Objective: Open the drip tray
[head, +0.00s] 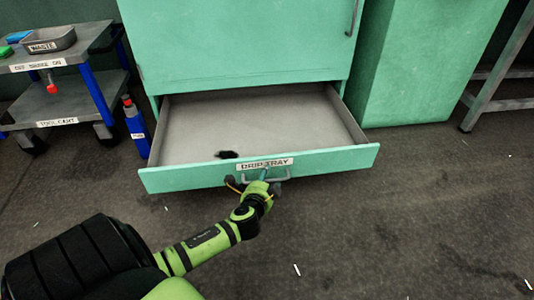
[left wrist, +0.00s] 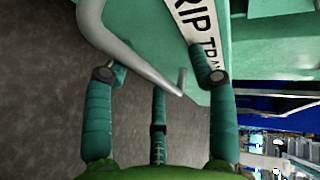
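The drip tray (head: 346,158) is a wide green-fronted drawer with a grey inside, pulled well out from the bottom of a green press cabinet. Its front carries a "DRIP TRAY" label (head: 265,164) and a grey bar handle (head: 288,176). A dark stain lies inside near the front. My left gripper (head: 262,182) is at the handle. In the left wrist view its fingers (left wrist: 160,80) are spread apart, with the handle (left wrist: 135,55) running between them; I cannot tell whether they touch it. My right gripper is not in view.
A tool cart (head: 62,98) with blue posts and a waste pan (head: 50,40) stands at left. A blue bottle (head: 137,128) stands between cart and drawer. A green cabinet block (head: 410,65) and a metal table leg (head: 490,85) are at right. The floor in front is mostly clear.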

